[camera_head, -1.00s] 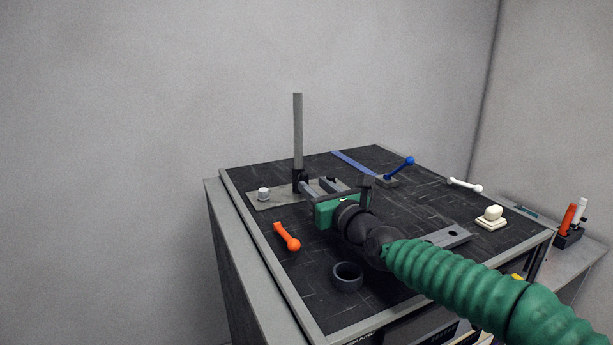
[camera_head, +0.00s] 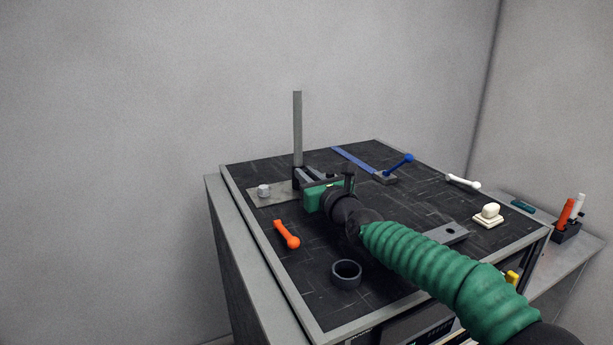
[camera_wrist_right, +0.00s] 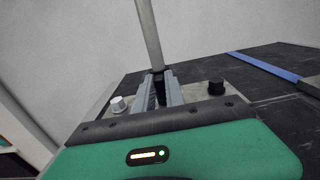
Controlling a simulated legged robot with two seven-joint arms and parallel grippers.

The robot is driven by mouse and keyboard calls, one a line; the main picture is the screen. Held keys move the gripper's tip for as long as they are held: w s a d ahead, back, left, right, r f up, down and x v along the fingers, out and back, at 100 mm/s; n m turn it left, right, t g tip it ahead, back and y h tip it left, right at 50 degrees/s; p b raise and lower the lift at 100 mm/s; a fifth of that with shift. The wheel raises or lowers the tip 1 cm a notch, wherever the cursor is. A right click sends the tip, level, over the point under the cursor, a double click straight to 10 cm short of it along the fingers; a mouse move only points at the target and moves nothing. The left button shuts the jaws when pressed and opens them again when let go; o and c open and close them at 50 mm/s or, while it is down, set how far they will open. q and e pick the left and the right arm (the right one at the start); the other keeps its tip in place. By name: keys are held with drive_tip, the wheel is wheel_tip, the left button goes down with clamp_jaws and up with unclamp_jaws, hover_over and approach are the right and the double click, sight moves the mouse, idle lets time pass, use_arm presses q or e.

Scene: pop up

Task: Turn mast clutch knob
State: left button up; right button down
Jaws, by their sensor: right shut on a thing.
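A thin grey mast (camera_head: 297,128) stands upright on a grey plate (camera_head: 268,193) at the left back of the dark bench top. It also shows in the right wrist view (camera_wrist_right: 149,35). My right gripper (camera_head: 302,177) reaches the mast's foot, its green body low over the bench. In the wrist view its two grey fingers close on a dark part at the mast's foot (camera_wrist_right: 159,76), where the clutch knob seems to be. The fingers hide most of that part. A white knob (camera_wrist_right: 118,104) and a black knob (camera_wrist_right: 217,87) stand either side, apart from the fingers. My left gripper is out of view.
An orange lever (camera_head: 287,234) and a dark ring (camera_head: 346,274) lie in front of the gripper. A blue lever (camera_head: 400,164), a white lever (camera_head: 463,181) and a cream switch (camera_head: 489,214) are to the right. The front middle of the bench top is mostly clear.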

drive_tip(key=shift+f, duration=0.1)
drive_tip(key=shift+a, duration=0.1)
drive_tip(key=n+b, duration=0.1)
drive_tip(key=n, duration=0.2)
drive_tip(key=shift+a+f, duration=0.1)
drive_tip(key=shift+f, duration=0.05)
drive_tip(key=shift+s+a+n+b, duration=0.15)
drive_tip(key=shift+n+b, duration=0.85)
drive_tip(key=shift+n, duration=1)
drive_tip(key=shift+f, duration=0.1)
drive_tip(key=c, duration=1.8)
unclamp_jaws()
drive_tip(key=o, duration=0.4)
drive_tip(key=shift+r, duration=0.2)
